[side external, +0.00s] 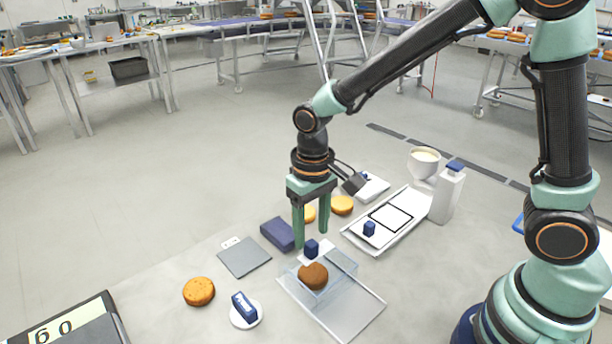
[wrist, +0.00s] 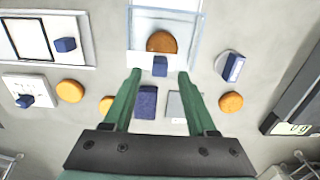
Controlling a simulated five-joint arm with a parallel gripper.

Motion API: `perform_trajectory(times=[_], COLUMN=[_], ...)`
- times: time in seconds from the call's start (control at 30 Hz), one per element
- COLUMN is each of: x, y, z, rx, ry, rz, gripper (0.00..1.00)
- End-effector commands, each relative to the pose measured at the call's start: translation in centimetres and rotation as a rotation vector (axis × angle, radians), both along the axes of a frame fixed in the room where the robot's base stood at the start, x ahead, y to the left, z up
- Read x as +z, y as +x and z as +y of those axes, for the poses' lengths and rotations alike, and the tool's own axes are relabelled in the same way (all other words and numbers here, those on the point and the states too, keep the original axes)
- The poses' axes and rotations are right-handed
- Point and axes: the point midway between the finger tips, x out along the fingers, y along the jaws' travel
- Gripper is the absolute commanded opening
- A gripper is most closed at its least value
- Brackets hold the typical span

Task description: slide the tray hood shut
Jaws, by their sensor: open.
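A flat grey tray (side external: 350,312) lies on the work surface. A clear hood (side external: 345,262) stands over its far part, and the near part is uncovered. A brown round (side external: 313,276) shows through the hood; it also shows in the wrist view (wrist: 161,42). A dark blue knob (side external: 311,247) sits at the hood's end on the arm side of the wrist view (wrist: 160,66). My gripper (side external: 311,241) is open and points down around the knob. In the wrist view its green fingertips (wrist: 159,73) lie on either side of the knob, with gaps.
A dark blue block (side external: 278,234) and grey plate (side external: 244,257) lie left of my gripper. A white dish (side external: 246,314) with a blue piece and an orange round (side external: 199,291) lie nearer. A white panel (side external: 375,240), bottle (side external: 447,195) and cup (side external: 424,162) stand right.

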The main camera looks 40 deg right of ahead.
Motion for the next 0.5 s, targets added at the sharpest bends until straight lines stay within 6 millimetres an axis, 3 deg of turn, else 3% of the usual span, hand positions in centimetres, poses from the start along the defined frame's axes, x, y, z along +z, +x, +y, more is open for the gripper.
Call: perform_trajectory(times=[0.2, 0.5], x=[-3.0, -4.1], y=[0.0, 0.0], z=[0.0, 0.0], rx=[0.000, 0.000], ry=[-0.001, 0.000], rz=[0.002, -0.001], gripper=[0.57, 0.57])
